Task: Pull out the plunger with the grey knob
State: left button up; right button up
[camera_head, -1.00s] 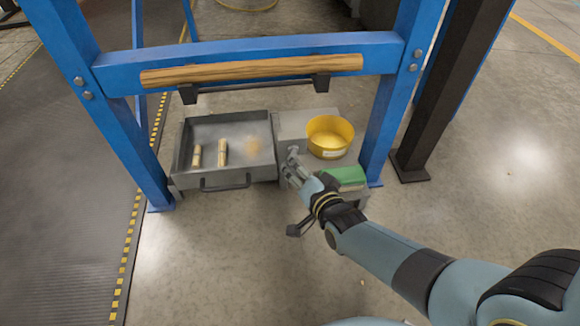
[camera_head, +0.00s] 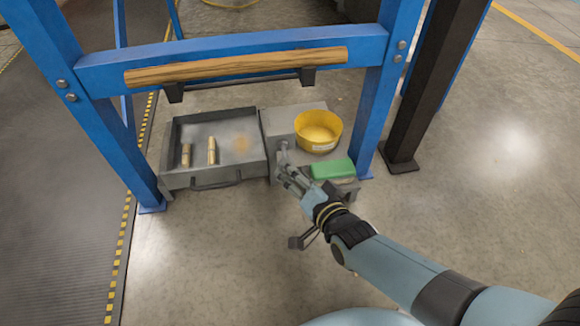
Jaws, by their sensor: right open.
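A small grey piece (camera_head: 282,146), which looks like the plunger's knob, shows at the front of the grey box (camera_head: 281,122). It is small and partly hidden by my gripper, so its shape is hard to tell. My right gripper (camera_head: 284,167) is open, with its fingertips close to this piece. I cannot tell whether they touch it or are around it. My left gripper is not in view.
A yellow bowl (camera_head: 318,132) and a green block (camera_head: 332,169) are right of my gripper. A grey tray (camera_head: 214,181) with wooden pieces is at left. A wooden bar (camera_head: 236,66) spans the blue frame. A dark pedal-like piece (camera_head: 296,242) sits low beside my arm.

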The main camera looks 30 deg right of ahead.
jog(key=v, duration=0.3)
dwell(0.5)
